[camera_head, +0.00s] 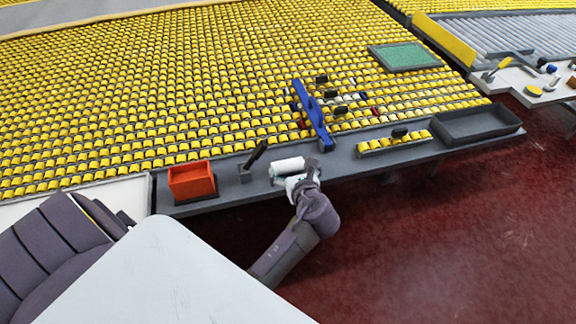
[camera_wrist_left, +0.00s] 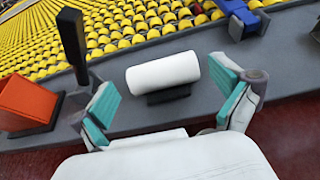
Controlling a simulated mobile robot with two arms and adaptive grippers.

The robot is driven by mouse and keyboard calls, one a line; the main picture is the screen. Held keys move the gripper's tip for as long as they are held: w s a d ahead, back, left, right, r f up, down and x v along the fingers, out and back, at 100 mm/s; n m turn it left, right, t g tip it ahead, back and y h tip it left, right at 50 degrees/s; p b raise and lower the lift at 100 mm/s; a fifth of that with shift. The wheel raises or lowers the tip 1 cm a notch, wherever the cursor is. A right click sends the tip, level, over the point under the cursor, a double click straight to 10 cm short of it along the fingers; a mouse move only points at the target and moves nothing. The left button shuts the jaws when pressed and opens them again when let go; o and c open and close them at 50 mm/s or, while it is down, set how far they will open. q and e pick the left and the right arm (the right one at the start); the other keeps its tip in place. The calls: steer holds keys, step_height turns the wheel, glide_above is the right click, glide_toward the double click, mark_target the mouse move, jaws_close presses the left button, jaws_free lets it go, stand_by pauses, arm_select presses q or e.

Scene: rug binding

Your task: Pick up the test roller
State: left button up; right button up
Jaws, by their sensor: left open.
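A white cylindrical roller (camera_head: 287,166), which I take for the test roller, lies on its side on the grey ledge. In the left wrist view the roller (camera_wrist_left: 163,73) rests on a small dark cradle (camera_wrist_left: 168,95). My left gripper (camera_wrist_left: 164,97) is open, with its teal-padded fingers spread to either side in front of the roller. Nothing is between the pads, and a gap shows between them and the roller. In the head view the left gripper (camera_head: 296,182) is at the near side of the roller and its fingers are small. My right gripper is not in view.
An orange bin (camera_head: 192,182) and an upright dark-handled tool (camera_head: 252,160) stand left of the roller. A blue bar (camera_head: 312,115) lies close on the right. Further right are a row of yellow pieces (camera_head: 393,143) and a dark tray (camera_head: 476,125). Yellow rollers fill the bed behind.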

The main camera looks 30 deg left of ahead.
mark_target(288, 162)
arm_select(q)
steer(key=x, duration=0.4)
steer(key=shift+w+a+f, duration=0.1)
steer(key=shift+a, duration=0.1)
steer(key=c, duration=0.9)
steer(key=shift+o, duration=0.2)
